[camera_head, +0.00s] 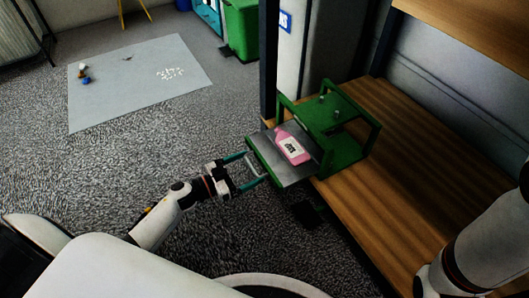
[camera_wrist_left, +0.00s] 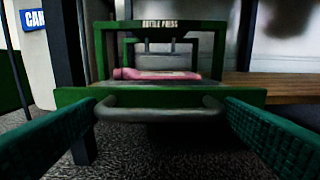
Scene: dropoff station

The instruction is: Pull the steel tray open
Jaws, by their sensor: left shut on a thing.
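The steel tray (camera_head: 288,178) sticks out of the green bottle press (camera_head: 345,148), past the edge of the wooden bench. A pink bottle with a white label (camera_head: 291,146) lies on the tray, and it also shows in the left wrist view (camera_wrist_left: 158,75). The tray has a green front and a grey bar handle (camera_wrist_left: 160,113). My left gripper (camera_head: 254,167) is at the handle, with one teal finger at each side of it, shut on it. The right gripper is out of view; part of my right arm shows at lower right.
The wooden bench (camera_head: 375,215) runs along the right, with a dark post (camera_head: 269,60) at its back left corner. A green bin (camera_head: 241,28) stands farther back. A grey mat (camera_head: 135,85) with small items lies on open carpet at left.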

